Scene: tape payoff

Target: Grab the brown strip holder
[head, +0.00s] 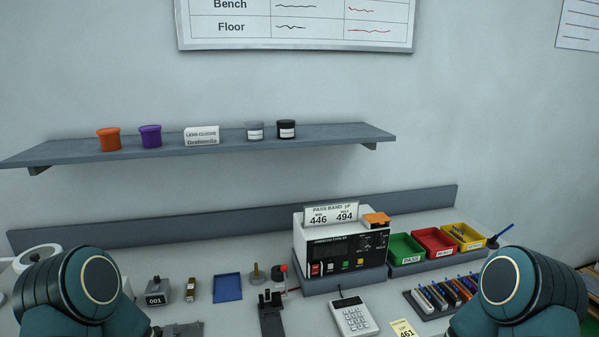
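I cannot clearly pick out a brown strip holder. A small upright brown-and-white item (193,290) stands on the bench left of a blue tray (227,288). A small brass-brown post on a base (257,274) stands right of that tray. A dark upright fixture (270,315) stands in front of the post. Which of these is the holder is too small to tell. Only teal joints of my arms show at the lower left and lower right. Both grippers are out of view.
A tester with a PASS BAND sign (345,250) stands mid-bench, with green (406,257), red (437,252) and yellow (464,246) bins to its right. A keypad device (352,317) and a rack of strips (428,313) lie in front. A shelf (320,136) hangs above.

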